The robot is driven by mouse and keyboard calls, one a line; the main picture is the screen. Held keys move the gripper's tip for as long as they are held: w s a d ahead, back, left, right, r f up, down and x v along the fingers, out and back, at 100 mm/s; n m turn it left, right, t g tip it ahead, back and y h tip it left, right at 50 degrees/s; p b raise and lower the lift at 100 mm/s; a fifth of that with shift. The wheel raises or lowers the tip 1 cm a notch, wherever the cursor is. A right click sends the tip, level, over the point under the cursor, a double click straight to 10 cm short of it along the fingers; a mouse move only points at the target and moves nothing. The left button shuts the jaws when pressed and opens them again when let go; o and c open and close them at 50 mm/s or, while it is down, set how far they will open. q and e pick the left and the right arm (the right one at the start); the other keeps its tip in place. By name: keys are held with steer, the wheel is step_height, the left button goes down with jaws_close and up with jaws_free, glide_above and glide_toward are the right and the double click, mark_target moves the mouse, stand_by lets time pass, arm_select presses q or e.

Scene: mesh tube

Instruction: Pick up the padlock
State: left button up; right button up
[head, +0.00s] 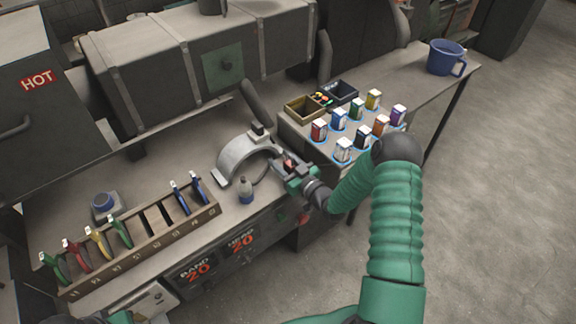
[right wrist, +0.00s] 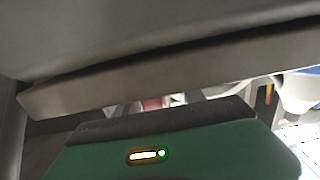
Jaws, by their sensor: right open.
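My right gripper (head: 285,166) is open at the bench's front edge, just right of a grey curved metal arch (head: 246,152). A small red thing (head: 289,163) shows at its fingers; it may be the padlock, but it is too small and covered to tell. In the right wrist view a blurred reddish patch (right wrist: 152,103) shows beyond the dark edge of my gripper. I cannot make out a padlock clearly anywhere else. My left gripper is not in view; only a bit of my left arm shows at the bottom left.
A grey-and-blue bottle (head: 245,190) stands left of my right gripper. Several coloured upright items stand on the side top to the right, near an open tan box (head: 305,108) and a blue mug (head: 446,58). A wooden rack (head: 150,238) with coloured-handled tools lies at left.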

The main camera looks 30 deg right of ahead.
steer(key=shift+s+d+f, duration=0.1)
steer(key=shift+d+f, duration=0.05)
steer(key=shift+d, duration=0.3)
steer(key=c, duration=1)
steer(key=shift+a, duration=0.1)
steer(key=shift+a, duration=0.15)
